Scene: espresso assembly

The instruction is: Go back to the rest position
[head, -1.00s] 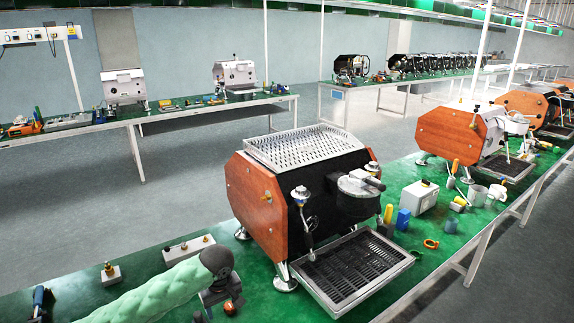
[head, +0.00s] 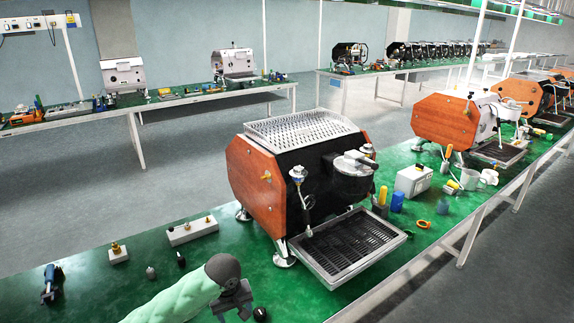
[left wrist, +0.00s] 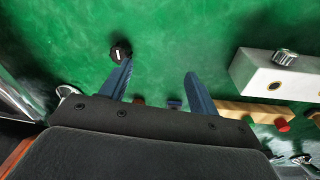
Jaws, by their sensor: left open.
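My left gripper (head: 236,300) is at the bottom of the head view, low over the green bench and left of the espresso machine's drip tray. In the left wrist view my left gripper (left wrist: 160,84) shows two blue fingers spread apart with only green bench between their tips. A black knob (left wrist: 121,51) lies close to the left fingertip; I cannot tell whether they touch. The near espresso machine (head: 257,182), with wooden side panels, stands upright on the bench. My right gripper is not in view.
The drip tray (head: 348,245) juts forward from the machine. A grey box (head: 413,180) stands to the right. The bench's left part has free room.

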